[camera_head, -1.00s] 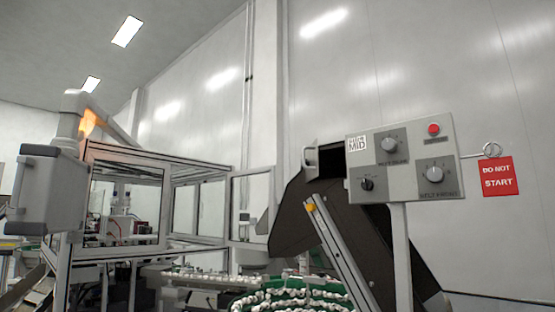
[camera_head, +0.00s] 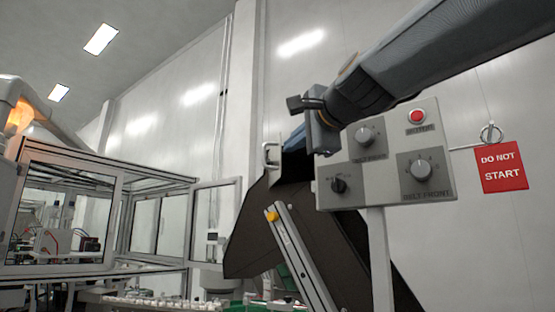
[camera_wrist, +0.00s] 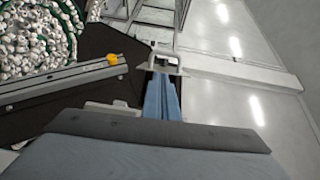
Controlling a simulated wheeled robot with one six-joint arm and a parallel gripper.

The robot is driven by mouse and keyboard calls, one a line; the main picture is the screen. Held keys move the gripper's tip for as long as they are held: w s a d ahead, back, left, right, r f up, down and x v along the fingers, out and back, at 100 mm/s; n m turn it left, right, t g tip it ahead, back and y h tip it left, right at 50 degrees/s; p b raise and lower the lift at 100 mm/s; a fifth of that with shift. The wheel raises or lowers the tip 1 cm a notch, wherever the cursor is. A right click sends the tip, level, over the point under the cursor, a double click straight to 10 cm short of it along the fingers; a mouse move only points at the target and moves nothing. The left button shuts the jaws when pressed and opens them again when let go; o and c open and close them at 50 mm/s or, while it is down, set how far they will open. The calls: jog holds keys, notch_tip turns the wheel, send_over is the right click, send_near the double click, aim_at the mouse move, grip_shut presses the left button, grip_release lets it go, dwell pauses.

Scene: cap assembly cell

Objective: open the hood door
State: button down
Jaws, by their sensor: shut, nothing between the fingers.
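The hood (camera_head: 290,225) is a large dark angled housing in the middle of the head view. A pale U-shaped handle (camera_head: 270,156) stands at its upper left edge. The handle also shows in the wrist view (camera_wrist: 160,64), straight ahead of my fingers. My gripper (camera_head: 287,143) reaches in from the upper right, in front of the hood's top. Its blue fingers (camera_wrist: 160,78) are shut together and empty, with their tips at or just short of the handle. I cannot tell whether they touch it. My gripper hides part of the hood's top edge, and the door's outline is unclear.
A control panel (camera_head: 390,150) with knobs and a red button stands right of the hood, close under my arm. A red "DO NOT START" sign (camera_head: 501,167) hangs beside it. A framed glass enclosure (camera_head: 70,215) is at left. A bowl of white caps (camera_wrist: 35,40) lies below.

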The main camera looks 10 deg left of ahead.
jog(key=r+p+x, duration=0.1)
jog(key=p+x, duration=0.1)
jog(key=x, duration=0.8)
jog(key=shift+s+a+r, duration=0.15)
jog(key=shift+s+a, duration=0.15)
jog(key=shift+a, duration=0.15)
